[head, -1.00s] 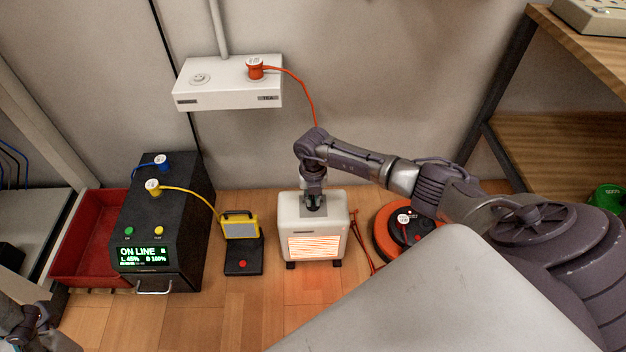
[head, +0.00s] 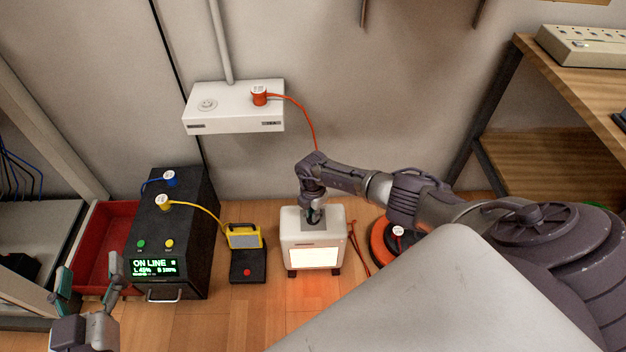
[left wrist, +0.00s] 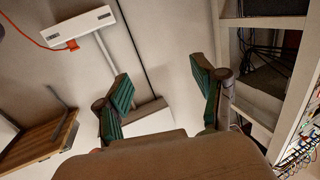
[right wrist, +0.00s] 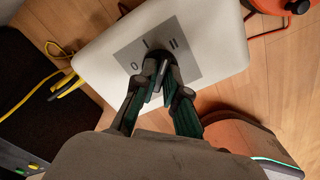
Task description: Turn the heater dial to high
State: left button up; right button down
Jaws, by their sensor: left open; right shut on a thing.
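The white heater (head: 298,240) stands on the wood floor, its front panel (head: 313,258) glowing bright, nearly white. My right gripper (head: 314,215) reaches down onto the heater's top. In the right wrist view, my right gripper (right wrist: 160,80) is shut on the dark dial (right wrist: 158,58) in the grey plate (right wrist: 185,28). Marks for 0, I and II show on the plate. The fingers hide most of the dial, so its pointer is hard to read. My left gripper (head: 86,292) is open and empty at the lower left, also seen in the left wrist view (left wrist: 165,95).
A black power unit (head: 190,225) reading ON LINE, a red bin (head: 98,240) and a yellow lamp (head: 244,236) stand left of the heater. An orange cable reel (head: 380,250) is close on its right. A white wall socket box (head: 235,106) hangs behind.

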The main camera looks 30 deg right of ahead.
jog(key=m+p, duration=0.1)
jog(key=m, duration=0.1)
jog(key=shift+r+m, duration=0.1)
jog(key=shift+m, duration=0.3)
pick_arm(q)
jog(key=s+a+f+g+y, duration=0.1)
jog(key=s+a+f+g, duration=0.1)
jog(key=f+g, duration=0.3)
jog(key=shift+s+a+f+g+y+p, duration=0.15)
jog(key=shift+s+f+g+y+p, duration=0.25)
jog(key=shift+s+f, duration=0.9)
pick_arm(e)
jog(key=shift+d, duration=0.1)
pick_arm(q)
jog(key=shift+w+f, duration=0.35)
jog(key=shift+w, duration=0.05)
pick_arm(e)
jog(key=c, duration=1.2)
grip_release()
notch_tip(320, 180, up, 12)
jog(key=shift+f, duration=0.1)
